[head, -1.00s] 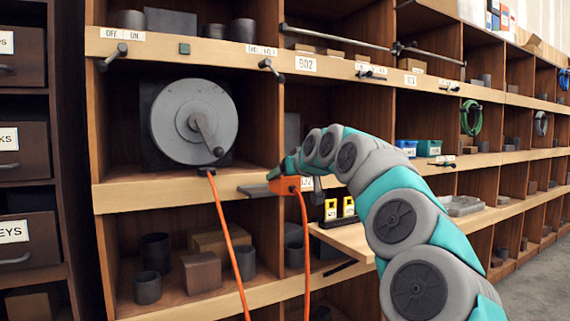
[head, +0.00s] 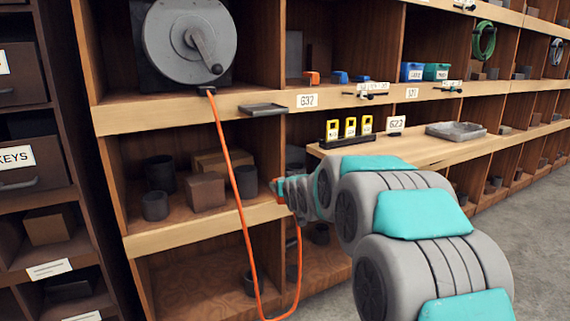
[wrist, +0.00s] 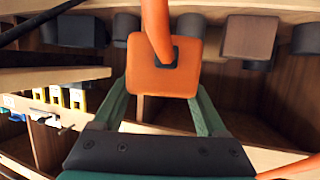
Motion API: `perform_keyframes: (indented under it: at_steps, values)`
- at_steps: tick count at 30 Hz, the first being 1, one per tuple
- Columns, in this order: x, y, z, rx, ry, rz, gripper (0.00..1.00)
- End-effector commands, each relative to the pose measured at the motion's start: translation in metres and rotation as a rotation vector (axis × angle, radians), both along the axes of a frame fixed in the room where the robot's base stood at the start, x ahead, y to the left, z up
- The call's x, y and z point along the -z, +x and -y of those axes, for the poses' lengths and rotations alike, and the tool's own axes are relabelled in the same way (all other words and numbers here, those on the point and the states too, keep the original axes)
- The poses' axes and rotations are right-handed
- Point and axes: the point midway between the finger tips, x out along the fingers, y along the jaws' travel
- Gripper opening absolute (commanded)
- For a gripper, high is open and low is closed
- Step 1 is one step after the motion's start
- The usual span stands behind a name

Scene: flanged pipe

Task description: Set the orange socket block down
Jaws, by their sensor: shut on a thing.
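The orange socket block (wrist: 163,78) fills the upper middle of the wrist view, with its orange cord (wrist: 155,25) joined to a dark opening in its face. My gripper (wrist: 162,88) is shut on it, one green finger at each side. In the head view only a small orange part of the block (head: 274,187) shows past my gripper (head: 281,188). It is in front of the lower shelf's edge, in the air. The cord (head: 229,160) runs down from the grey reel (head: 188,42), loops low and rises to the block.
A small dark tray (head: 263,109) sticks out from the upper ledge. Grey cups (head: 155,205) and brown boxes (head: 205,190) stand in the lower compartment. A fold-out board (head: 430,150) at right carries yellow devices (head: 350,127) and a grey tray (head: 456,131).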

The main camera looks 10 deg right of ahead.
Motion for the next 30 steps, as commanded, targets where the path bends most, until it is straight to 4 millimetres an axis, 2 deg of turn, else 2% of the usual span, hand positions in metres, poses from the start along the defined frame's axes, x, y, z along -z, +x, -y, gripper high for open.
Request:
perform_keyframes:
  at_steps: [4,11,22,30]
  values:
    - [0.024,0.001,0.001,0.020,-0.002,-0.003,0.00]
    - [0.049,0.004,0.000,0.040,-0.001,-0.001,0.00]
    - [0.037,0.006,-0.002,0.035,0.005,0.025,0.00]
    - [0.035,0.006,-0.002,0.037,0.007,0.030,0.00]
